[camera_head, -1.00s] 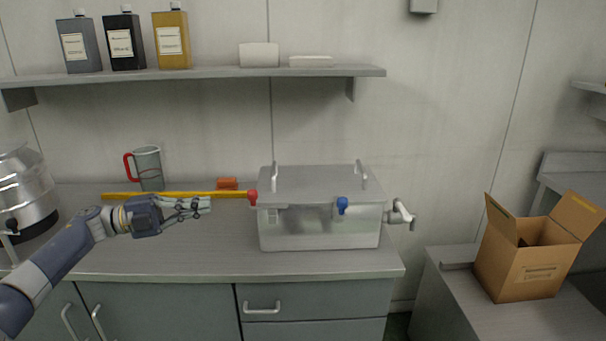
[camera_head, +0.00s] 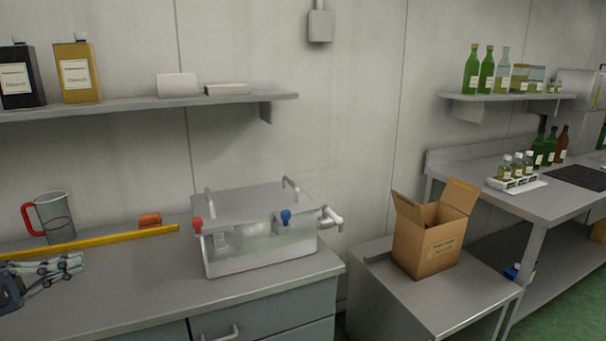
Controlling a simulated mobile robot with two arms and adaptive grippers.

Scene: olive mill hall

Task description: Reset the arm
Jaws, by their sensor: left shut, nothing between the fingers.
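My left gripper (camera_head: 72,264) is at the left edge of the head view, above the grey counter (camera_head: 150,287). Its fingers are together with nothing between them, pointing right. Most of the left arm is cut off by the picture edge. My right gripper is not in view.
A clear lidded tank (camera_head: 262,246) with red and blue knobs and a tap stands on the counter. An open cardboard box (camera_head: 428,240) stands on a lower table.

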